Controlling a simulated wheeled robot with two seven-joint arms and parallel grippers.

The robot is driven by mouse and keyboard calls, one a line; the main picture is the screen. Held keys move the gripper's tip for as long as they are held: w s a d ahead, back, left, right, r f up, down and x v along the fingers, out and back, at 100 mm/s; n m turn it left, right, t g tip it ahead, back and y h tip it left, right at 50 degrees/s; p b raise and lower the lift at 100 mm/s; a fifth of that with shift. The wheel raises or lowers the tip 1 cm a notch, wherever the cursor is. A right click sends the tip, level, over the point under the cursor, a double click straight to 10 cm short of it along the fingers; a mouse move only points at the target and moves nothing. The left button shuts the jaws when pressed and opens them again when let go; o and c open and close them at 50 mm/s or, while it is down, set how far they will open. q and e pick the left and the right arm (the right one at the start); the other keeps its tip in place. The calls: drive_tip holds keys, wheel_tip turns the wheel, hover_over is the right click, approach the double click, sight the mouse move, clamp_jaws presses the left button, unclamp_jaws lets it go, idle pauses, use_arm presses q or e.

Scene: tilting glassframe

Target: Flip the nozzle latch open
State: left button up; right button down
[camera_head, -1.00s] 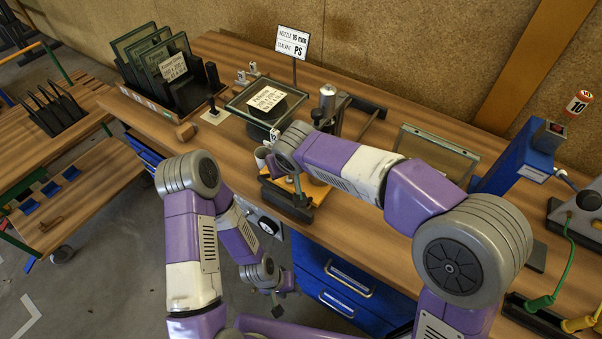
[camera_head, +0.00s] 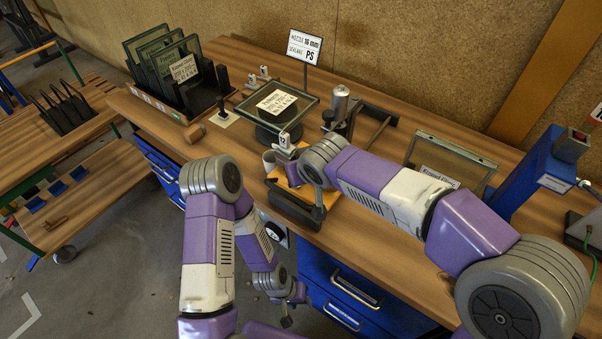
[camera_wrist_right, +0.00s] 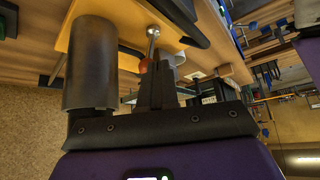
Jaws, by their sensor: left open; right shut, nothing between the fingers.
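A short metal lever with a red-orange knob (camera_wrist_right: 146,65) stands by an orange board (camera_wrist_right: 120,35) in the right wrist view; I cannot tell for sure that it is the nozzle latch. The closed dark fingers of my right gripper (camera_wrist_right: 158,82) are right at the knob; contact is unclear. In the head view my right gripper (camera_head: 318,212) points down at the front edge of the orange board (camera_head: 290,187), and my wrist hides part of the fixture. My left gripper (camera_head: 287,320) hangs open before the drawers, away from the bench top.
A glass pane (camera_head: 277,103) lies on a round dark stand. A rack of panes (camera_head: 168,70) is at the back left. A sign (camera_head: 304,46) reads nozzle 16 mm, sealant PS. A framed pane (camera_head: 448,163) and blue box (camera_head: 533,172) stand right.

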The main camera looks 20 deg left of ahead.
drive_tip(key=shift+r, duration=0.45)
drive_tip(key=shift+a, duration=0.1)
drive_tip(key=s+a, duration=0.1)
drive_tip(key=s+a+r, duration=0.1)
drive_tip(key=shift+s+a+r, duration=0.1)
drive_tip(key=shift+a, duration=0.2)
drive_tip(key=p+v, duration=0.2)
drive_tip(key=v, duration=0.8)
drive_tip(key=shift+a+r, duration=0.25)
drive_tip(key=shift+a, duration=0.05)
